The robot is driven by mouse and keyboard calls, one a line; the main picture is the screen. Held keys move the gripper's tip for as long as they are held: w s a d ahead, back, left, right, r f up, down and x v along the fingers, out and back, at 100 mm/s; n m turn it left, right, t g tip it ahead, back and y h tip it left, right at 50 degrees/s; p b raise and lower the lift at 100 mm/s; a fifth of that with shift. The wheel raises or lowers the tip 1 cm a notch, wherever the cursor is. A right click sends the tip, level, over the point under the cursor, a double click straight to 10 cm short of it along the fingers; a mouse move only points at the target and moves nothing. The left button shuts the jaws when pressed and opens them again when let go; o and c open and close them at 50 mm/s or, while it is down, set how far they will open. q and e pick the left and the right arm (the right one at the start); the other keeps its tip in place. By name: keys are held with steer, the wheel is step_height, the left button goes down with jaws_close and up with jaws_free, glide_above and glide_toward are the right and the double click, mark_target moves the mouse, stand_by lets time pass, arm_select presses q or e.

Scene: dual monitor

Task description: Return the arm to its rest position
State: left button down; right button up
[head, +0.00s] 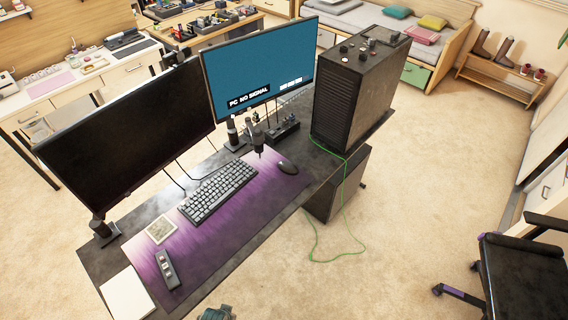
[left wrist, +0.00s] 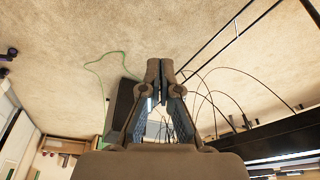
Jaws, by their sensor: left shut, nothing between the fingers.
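My left gripper (left wrist: 160,68) shows in the left wrist view, its two fingertips together at the centre and nothing held between them. Beyond it are the beige floor, a green cable (left wrist: 98,62) and several thin dark cables (left wrist: 215,100). The fingertips look clear of all of these, though the exact distance is hard to judge. In the head view I cannot make out either gripper for sure. Only a small greenish part (head: 216,314) shows at the bottom edge, and I cannot tell what it is. My right gripper is not in view.
A dark PC tower (head: 355,90) stands at right. The floor (head: 410,200) is mostly open; a chair (head: 520,275) is far right.

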arm_select(q)
steer(key=s+a+f, duration=0.1)
steer(key=s+f, duration=0.6)
steer(key=f, duration=0.6)
steer(key=s+a+f+g, duration=0.1)
steer(key=s+f, duration=0.6)
steer(key=f, duration=0.6)
steer(key=shift+s+f+g, duration=0.15)
steer(key=shift+s+g, duration=0.15)
steer(key=shift+s, duration=0.05)
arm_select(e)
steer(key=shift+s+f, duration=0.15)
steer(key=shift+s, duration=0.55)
